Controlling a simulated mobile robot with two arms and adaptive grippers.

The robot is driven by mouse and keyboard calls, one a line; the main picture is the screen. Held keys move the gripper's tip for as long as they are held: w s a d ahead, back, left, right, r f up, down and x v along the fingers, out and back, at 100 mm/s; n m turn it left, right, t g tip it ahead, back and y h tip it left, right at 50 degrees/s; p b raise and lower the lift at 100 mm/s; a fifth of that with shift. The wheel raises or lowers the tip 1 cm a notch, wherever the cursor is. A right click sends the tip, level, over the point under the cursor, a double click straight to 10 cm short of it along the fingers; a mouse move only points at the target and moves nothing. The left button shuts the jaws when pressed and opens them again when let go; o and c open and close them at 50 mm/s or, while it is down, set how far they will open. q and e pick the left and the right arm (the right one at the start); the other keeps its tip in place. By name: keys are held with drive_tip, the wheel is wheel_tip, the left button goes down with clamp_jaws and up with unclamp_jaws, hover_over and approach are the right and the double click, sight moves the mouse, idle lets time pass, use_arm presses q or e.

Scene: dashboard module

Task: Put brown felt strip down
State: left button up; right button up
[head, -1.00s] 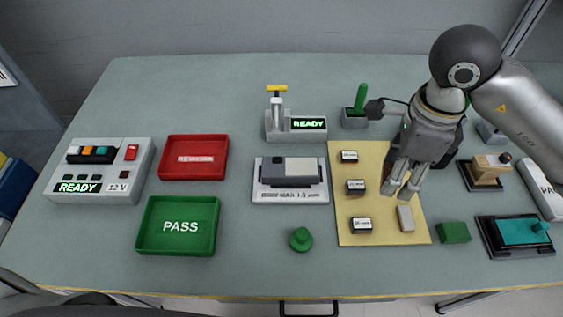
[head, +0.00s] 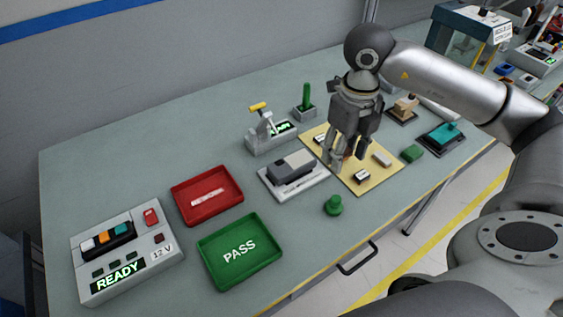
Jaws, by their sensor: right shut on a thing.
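My right gripper (head: 345,162) points down over the yellow mat (head: 378,184), its fingers close together. A small brown-red patch (head: 349,154) shows between and behind the fingers. It looks like part of the brown felt strip, but most of it is hidden by the gripper. I cannot tell whether it touches the mat. My left gripper is not in view.
The mat also bears labelled small blocks (head: 361,177) and a beige block (head: 381,160). A green knob (head: 334,205) and a grey fixture (head: 293,177) stand nearby. The red tray (head: 207,213) and green PASS tray (head: 240,273) lie to the left.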

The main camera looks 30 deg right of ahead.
drive_tip(key=w+f+p, duration=0.3)
drive_tip(key=w, duration=0.5)
drive_tip(key=p, duration=0.2)
hover_over(302, 161)
drive_tip(key=f, duration=0.6)
drive_tip(key=shift+s, duration=0.35)
drive_tip(key=shift+w+f+p, duration=0.35)
drive_tip(key=shift+f, duration=0.15)
wheel_tip(302, 161, down, 2)
drive_tip(key=shift+a+p, duration=0.1)
drive_tip(key=shift+p, duration=0.8)
drive_tip(key=shift+f, duration=0.7)
drive_tip(key=o, duration=0.7)
drive_tip(key=shift+c, duration=0.2)
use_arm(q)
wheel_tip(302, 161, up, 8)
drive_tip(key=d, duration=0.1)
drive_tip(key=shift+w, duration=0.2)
use_arm(e)
drive_tip(key=shift+r, duration=0.15)
